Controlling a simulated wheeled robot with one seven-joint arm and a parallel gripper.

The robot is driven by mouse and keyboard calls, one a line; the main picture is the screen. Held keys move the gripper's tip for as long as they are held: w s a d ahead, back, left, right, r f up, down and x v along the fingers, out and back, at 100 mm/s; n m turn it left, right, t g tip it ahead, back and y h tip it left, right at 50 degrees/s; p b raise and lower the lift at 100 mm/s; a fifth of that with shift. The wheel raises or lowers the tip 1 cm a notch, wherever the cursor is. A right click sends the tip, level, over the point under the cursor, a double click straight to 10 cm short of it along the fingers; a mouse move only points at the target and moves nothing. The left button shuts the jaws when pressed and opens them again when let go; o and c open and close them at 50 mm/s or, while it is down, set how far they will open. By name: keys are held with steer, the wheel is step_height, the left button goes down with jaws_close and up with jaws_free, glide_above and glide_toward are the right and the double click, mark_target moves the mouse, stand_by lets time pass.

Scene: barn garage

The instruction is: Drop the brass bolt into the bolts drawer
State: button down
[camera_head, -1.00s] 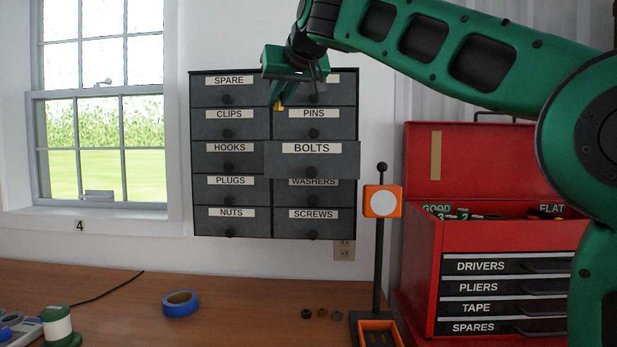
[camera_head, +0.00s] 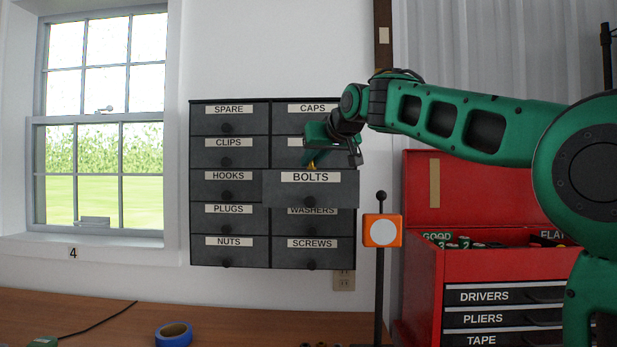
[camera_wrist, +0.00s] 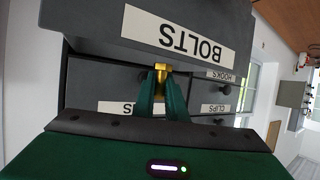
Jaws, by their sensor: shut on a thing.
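The bolts drawer (camera_head: 311,189) is pulled out from the dark wall cabinet (camera_head: 230,114), its white label reading BOLTS. It also shows upside down in the wrist view (camera_wrist: 120,25). My gripper (camera_head: 313,160) is just above the drawer, its fingers pointing down. In the wrist view my gripper's green fingers (camera_wrist: 163,88) are shut on the brass bolt (camera_wrist: 161,70), close to the drawer. The bolt's yellow tip (camera_head: 311,165) shows just above the drawer's front edge in the head view. The inside of the drawer is hidden.
The other cabinet drawers, such as HOOKS (camera_head: 226,187) and SCREWS (camera_head: 311,253), are shut. An orange-headed stand (camera_head: 382,231) and a red tool chest (camera_head: 470,266) are to the right. Blue tape (camera_head: 174,333) lies on the bench.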

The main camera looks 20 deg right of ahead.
mark_target(313, 169)
steer(key=shift+f, duration=1.65)
steer(key=shift+f, duration=0.55)
steer(key=c, duration=1.8)
jaws_free()
steer(key=shift+f, duration=0.1)
steer(key=shift+r, duration=0.3)
steer(key=v, duration=1.2)
steer(key=shift+r, duration=0.3)
steer(key=shift+s, duration=0.1)
